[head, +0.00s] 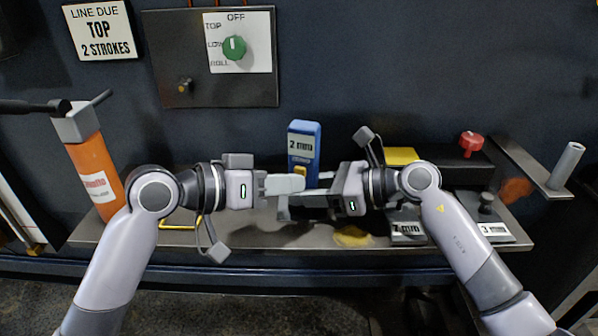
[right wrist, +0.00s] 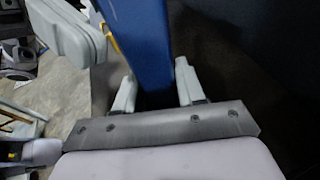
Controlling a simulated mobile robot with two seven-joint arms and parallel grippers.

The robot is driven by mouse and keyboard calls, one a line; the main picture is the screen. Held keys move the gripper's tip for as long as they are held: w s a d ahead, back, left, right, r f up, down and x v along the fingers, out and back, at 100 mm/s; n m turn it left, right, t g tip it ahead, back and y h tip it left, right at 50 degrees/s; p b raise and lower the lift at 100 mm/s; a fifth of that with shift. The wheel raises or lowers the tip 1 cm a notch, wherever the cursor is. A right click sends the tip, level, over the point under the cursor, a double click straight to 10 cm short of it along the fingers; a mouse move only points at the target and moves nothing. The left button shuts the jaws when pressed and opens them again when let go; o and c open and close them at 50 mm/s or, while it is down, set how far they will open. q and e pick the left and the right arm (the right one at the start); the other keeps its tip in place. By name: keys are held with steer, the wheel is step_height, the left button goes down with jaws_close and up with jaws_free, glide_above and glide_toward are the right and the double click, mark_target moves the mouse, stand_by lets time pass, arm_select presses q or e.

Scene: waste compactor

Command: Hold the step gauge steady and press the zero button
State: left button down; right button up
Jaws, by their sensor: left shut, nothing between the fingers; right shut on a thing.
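The step gauge (head: 304,148) is a blue upright device with a "2 mm" face and a yellow button (head: 300,171) low on its front. My right gripper (right wrist: 155,88) is shut on the gauge's blue body (right wrist: 141,45), with one pale finger on each side in the right wrist view. My left gripper (head: 299,184) is shut and empty, its fingertips just in front of the gauge by the button. In the right wrist view, the left fingers (right wrist: 65,35) are close beside the gauge, near a sliver of yellow. Whether they touch the button cannot be told. The gauge's lower end is hidden.
A grey shelf (head: 270,240) runs under both arms. An orange canister (head: 95,175) stands at its left. A green-knob panel (head: 165,60) is behind.

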arm_select(q)
steer(key=shift+w+d, duration=0.15)
steer(key=shift+w, duration=0.3)
stand_by(0.4)
stand_by(0.3)
steer(key=shift+s+a, duration=0.3)
steer(key=shift+s, duration=0.55)
steer(key=shift+s+a, duration=0.25)
steer(key=shift+s, duration=0.55)
steer(key=shift+s+a, duration=0.25)
steer(key=shift+s, duration=0.55)
steer(key=shift+s+a, duration=0.25)
steer(key=shift+s, duration=0.55)
arm_select(e)
steer(key=o, duration=0.9)
steer(key=shift+c, duration=0.2)
